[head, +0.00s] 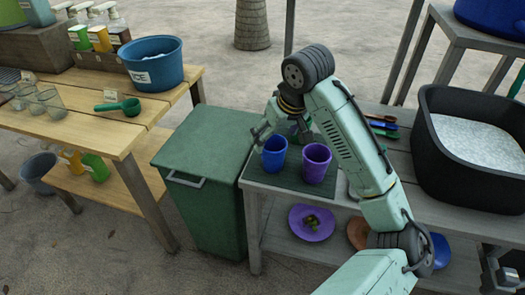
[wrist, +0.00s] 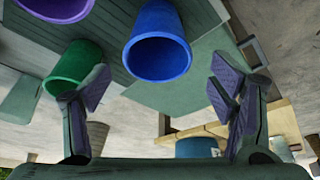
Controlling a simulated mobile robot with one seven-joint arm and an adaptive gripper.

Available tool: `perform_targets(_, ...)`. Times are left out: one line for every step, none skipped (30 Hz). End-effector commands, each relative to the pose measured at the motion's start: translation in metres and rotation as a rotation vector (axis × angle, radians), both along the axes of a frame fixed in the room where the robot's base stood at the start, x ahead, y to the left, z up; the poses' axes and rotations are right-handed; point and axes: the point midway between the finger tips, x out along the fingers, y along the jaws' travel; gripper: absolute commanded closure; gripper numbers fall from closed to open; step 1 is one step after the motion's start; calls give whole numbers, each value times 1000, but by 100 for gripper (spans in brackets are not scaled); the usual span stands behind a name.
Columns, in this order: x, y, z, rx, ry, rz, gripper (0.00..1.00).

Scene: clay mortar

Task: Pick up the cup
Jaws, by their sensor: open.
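A blue cup (head: 274,155) stands upright on a dark mat (head: 291,178) on the grey bench. A purple cup (head: 316,164) stands to its right. A green cup (wrist: 75,65) shows in the wrist view, partly behind a finger; my arm mostly hides it in the head view. My gripper (head: 268,132) is beside the blue cup at its far side. In the wrist view its fingers (wrist: 158,92) are spread wide and empty, with the blue cup (wrist: 158,48) ahead of the gap between them and the purple cup (wrist: 155,10) further up left.
A green lidded bin (head: 205,150) stands left of the bench. A black tub (head: 435,150) of white grains and several coloured utensils (head: 383,127) lie to the right. A wooden table (head: 100,130) holds an ice bucket (head: 153,66) and glasses. A purple plate (head: 311,223) sits on the lower shelf.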

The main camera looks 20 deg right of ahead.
Motion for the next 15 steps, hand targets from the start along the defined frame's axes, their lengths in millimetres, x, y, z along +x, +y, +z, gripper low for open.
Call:
perform_targets(2, 1, -8, 1, 2, 1, 23)
perform_targets(5, 1, -12, 2, 1, 1, 23)
perform_targets(7, 1, -17, 1, 0, 0, 23)
perform_targets(8, 2, -20, 1, 0, 0, 23)
perform_targets(9, 2, -23, 1, -1, 0, 23)
perform_targets(11, 2, -26, 1, -2, 0, 23)
perform_targets(11, 2, -28, 1, -2, 1, 23)
perform_targets(12, 2, -29, 0, -2, 1, 23)
perform_targets(13, 2, -31, 0, -2, 0, 23)
perform_targets(14, 2, -33, 0, -2, 0, 23)
perform_targets(15, 2, -36, 0, -2, 0, 23)
perform_targets(16, 2, -41, 1, -1, 0, 23)
perform_targets(18, 2, -46, 1, -1, 0, 23)
perform_targets(19, 1, -50, 1, 0, 0, 23)
perform_targets(21, 1, -56, 1, -1, 0, 23)
